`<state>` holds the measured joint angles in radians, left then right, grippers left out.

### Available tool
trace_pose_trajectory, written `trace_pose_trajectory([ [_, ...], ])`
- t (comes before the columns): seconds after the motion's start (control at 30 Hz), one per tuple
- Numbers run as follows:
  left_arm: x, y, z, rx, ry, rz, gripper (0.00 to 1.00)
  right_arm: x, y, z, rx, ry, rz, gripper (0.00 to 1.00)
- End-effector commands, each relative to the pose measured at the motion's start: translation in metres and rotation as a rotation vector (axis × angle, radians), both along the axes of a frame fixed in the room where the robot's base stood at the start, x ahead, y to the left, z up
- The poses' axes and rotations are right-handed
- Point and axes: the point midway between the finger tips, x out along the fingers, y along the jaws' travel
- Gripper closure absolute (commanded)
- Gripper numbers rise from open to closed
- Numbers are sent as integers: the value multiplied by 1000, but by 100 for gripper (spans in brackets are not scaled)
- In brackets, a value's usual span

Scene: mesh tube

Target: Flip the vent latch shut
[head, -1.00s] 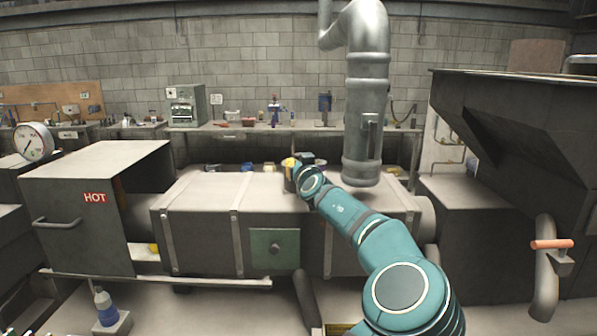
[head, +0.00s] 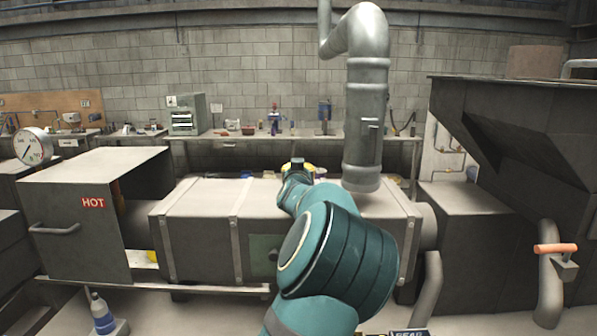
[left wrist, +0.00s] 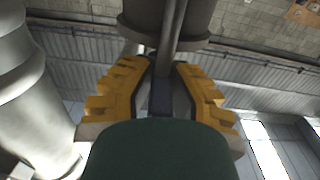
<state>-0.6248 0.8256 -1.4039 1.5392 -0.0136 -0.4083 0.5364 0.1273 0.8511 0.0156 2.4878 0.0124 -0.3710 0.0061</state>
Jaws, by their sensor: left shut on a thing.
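A silver vent pipe (head: 367,85) hangs at centre right, with an upright latch-like handle (head: 371,138) on its side. I cannot tell surely that this is the vent latch. My left gripper (head: 298,166) is above the long duct, left of the pipe's lower end, mostly hidden behind my teal arm. In the left wrist view, its yellow fingers (left wrist: 166,68) are closed around a thin grey bar (left wrist: 172,35), which runs up to a dark round body (left wrist: 167,14). A silver pipe also shows at left (left wrist: 25,85). My right gripper is out of view.
The long grey duct (head: 195,215) spans the middle. A box marked HOT (head: 80,215) stands left, and a dark hopper (head: 515,140) with an orange-handled pipe (head: 555,248) stands right. A workbench (head: 230,135) holds small items behind.

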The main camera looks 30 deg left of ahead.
Motion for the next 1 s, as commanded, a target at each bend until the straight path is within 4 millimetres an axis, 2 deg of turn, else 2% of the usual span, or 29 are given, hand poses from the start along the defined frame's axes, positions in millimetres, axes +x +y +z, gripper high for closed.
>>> trace_pose_trajectory([
  [0.2,0,0,2,2,-5,-1,100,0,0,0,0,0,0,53],
  [0.23,0,0,2,2,-5,-1,73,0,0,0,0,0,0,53],
  [0.3,0,0,2,1,-4,-1,54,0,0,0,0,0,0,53],
  [0.7,-3,-4,1,0,-1,-1,54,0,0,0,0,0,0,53],
  [0.87,-20,-13,1,-2,-2,-2,54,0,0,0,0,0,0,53],
  [1.0,-41,-27,1,-3,-2,-3,54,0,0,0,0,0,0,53],
])
